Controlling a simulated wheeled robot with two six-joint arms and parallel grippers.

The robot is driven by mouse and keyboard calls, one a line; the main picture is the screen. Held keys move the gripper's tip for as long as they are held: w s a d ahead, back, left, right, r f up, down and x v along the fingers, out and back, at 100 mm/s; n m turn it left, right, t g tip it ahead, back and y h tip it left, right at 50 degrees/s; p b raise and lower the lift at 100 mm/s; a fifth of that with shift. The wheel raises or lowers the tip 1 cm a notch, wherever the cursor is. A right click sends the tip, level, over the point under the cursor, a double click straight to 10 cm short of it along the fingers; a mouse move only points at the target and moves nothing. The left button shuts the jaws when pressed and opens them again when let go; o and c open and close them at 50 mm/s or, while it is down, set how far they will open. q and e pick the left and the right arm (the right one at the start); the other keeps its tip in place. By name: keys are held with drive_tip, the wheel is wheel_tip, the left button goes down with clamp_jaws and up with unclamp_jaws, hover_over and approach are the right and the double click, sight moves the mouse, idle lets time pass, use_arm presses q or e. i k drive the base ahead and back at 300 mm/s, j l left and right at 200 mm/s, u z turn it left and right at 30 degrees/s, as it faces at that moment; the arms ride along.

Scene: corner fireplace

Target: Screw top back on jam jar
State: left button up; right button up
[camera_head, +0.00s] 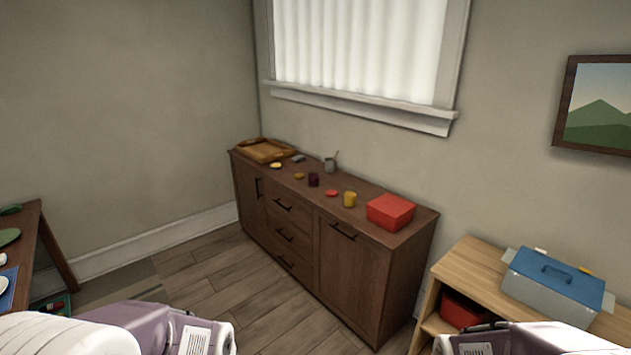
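A small dark purple jar (313,180), which looks like the jam jar, stands upright on the brown sideboard (368,262) below the window. A flat red disc (331,193), which looks like a lid, lies to its right, apart from it. A flat orange-yellow disc (298,176) lies to its left, also apart. A yellow jar (349,199) stands further right. The jars are too small to tell their tops clearly. Parts of my two arms show along the bottom edge, far from the sideboard. Neither gripper's fingers are in view.
On the sideboard are a wooden tray (264,149), a pale yellow item (275,165), a grey pot with a utensil (330,165) and a red box (390,211). A light wood shelf (468,262) with a blue-lidded box (555,277) stands right. Floor (215,285) before the sideboard is clear.

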sight(313, 175)
drive_tip(key=i+j+z, duration=0.35)
drive_tip(key=i, duration=0.25)
drive_tip(key=i+j+z, duration=0.35)
drive_tip(key=i, duration=0.25)
drive_tip(key=i+j+z, duration=0.65)
drive_tip(key=i+j, duration=0.25)
drive_tip(key=j, duration=0.25)
drive_tip(key=i+j+z, duration=0.35)
drive_tip(key=j, duration=0.4)
